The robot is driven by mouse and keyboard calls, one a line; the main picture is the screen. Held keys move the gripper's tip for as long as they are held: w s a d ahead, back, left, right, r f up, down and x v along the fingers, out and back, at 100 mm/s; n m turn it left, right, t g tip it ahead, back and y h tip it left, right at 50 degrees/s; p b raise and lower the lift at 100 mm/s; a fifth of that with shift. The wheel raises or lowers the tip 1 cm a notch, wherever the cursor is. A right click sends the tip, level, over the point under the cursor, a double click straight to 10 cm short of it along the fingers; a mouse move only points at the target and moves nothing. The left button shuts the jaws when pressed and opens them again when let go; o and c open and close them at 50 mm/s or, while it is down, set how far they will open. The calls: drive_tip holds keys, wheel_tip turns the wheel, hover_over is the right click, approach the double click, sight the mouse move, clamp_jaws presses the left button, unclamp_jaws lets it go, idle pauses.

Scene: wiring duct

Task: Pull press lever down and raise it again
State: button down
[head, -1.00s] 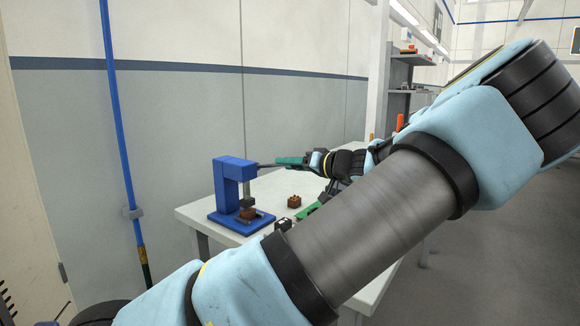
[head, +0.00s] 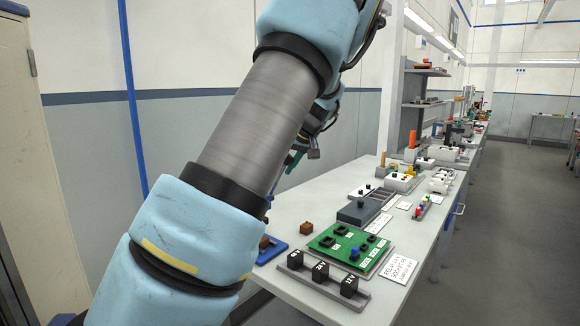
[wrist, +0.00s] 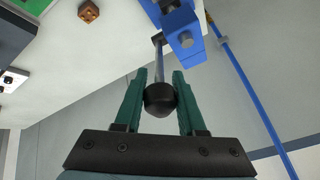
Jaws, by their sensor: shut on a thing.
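The blue press (wrist: 182,30) shows at the top of the wrist view. Its thin metal lever (wrist: 158,62) runs toward me and ends in a black ball knob (wrist: 160,98). My gripper (wrist: 159,76) has its green fingers on both sides of the knob and is shut on it. In the head view my arm hides most of the press. Only part of its blue base (head: 272,252) shows, with a brown block (head: 264,241) on it. A green finger of my gripper shows behind the arm, above the bench. The lever is hidden there.
The white bench (head: 345,190) runs away to the right. A loose brown block (head: 306,229), a green board (head: 345,250) and a grey rack of black blocks (head: 322,282) lie near the press. A blue pole (head: 133,110) stands by the wall.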

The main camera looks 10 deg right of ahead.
drive_tip(key=shift+w+a+r, duration=0.25)
drive_tip(key=shift+w+a, duration=0.25)
drive_tip(key=shift+w+a+r, duration=0.25)
drive_tip(key=shift+w+a, duration=0.2)
drive_tip(key=c, duration=0.6)
unclamp_jaws()
drive_tip(key=shift+s+d+r, duration=0.2)
drive_tip(key=shift+d+r, duration=0.05)
drive_tip(key=b+v, duration=0.2)
drive_tip(key=v, duration=0.8)
drive_tip(key=shift+b, duration=0.4)
drive_tip(key=shift+a, duration=0.15)
